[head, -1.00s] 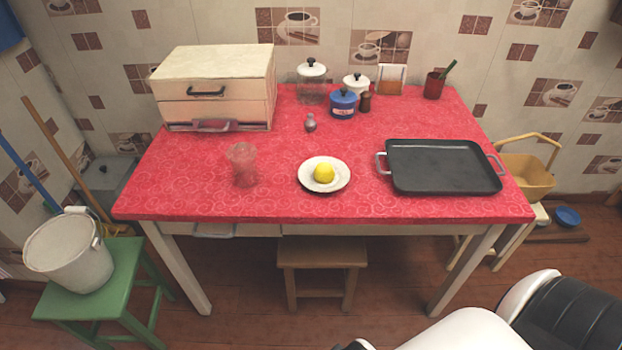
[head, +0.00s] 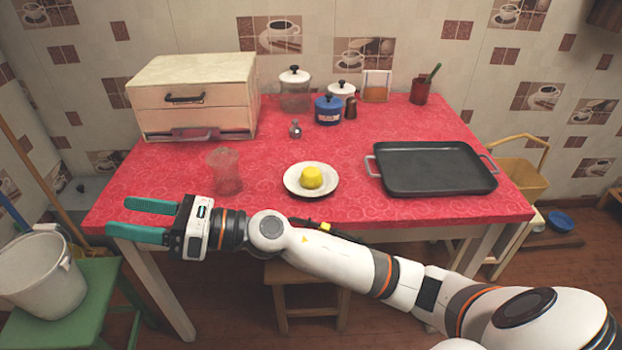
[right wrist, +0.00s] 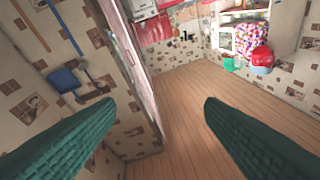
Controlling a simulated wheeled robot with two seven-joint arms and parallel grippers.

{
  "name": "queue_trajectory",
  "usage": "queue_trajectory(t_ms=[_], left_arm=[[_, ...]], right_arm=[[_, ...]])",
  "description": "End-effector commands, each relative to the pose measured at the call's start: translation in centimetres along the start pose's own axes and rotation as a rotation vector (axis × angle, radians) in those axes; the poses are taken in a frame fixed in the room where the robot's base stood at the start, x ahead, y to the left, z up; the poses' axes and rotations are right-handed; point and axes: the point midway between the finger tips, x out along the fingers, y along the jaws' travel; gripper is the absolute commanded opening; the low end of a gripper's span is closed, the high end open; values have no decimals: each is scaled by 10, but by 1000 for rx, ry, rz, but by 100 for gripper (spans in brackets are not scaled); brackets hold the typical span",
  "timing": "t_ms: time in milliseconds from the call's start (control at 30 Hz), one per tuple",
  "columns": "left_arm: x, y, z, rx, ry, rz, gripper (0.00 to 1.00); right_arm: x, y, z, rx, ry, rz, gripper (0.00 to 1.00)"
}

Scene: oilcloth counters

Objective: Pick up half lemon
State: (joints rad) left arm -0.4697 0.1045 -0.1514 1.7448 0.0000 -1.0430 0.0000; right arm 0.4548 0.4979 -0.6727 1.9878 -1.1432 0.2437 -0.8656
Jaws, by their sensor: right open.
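The yellow half lemon (head: 311,177) lies on a small white plate (head: 290,186) near the front middle of the red table. My right gripper (head: 138,220) is open and empty, with its green fingers pointing left at the table's front left edge. It is well to the left of the lemon and nearer to me. In the right wrist view its two fingers (right wrist: 158,103) are spread wide with nothing between them. My left gripper does not show.
A clear glass (head: 226,172) stands left of the plate, and a black tray (head: 435,168) lies to the right. A bread box (head: 195,95) is at the back left, with pots (head: 328,110) at the back. A bucket (head: 40,270) stands on a green stool (head: 100,300).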

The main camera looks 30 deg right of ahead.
Motion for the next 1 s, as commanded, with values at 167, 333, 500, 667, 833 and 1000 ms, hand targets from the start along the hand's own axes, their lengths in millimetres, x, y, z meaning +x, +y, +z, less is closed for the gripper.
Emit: queue_trajectory(t_ms=[167, 333, 500, 667, 833, 1000], left_arm=[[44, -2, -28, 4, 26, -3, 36], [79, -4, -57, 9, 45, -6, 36], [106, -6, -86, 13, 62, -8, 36], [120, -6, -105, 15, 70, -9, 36], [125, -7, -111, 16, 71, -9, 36], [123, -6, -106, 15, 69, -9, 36]], right_arm=[[-10, 22, 51, -630, -508, -271, 63], [-78, 105, 58, -1081, -1081, -463, 63], [-173, 185, -8, -1261, -1679, -569, 63], [-237, 212, -77, -1218, -2056, -597, 63], [-264, 218, -101, -1161, -2196, -604, 63], [-278, 234, -82, -1154, -2201, -608, 63]])
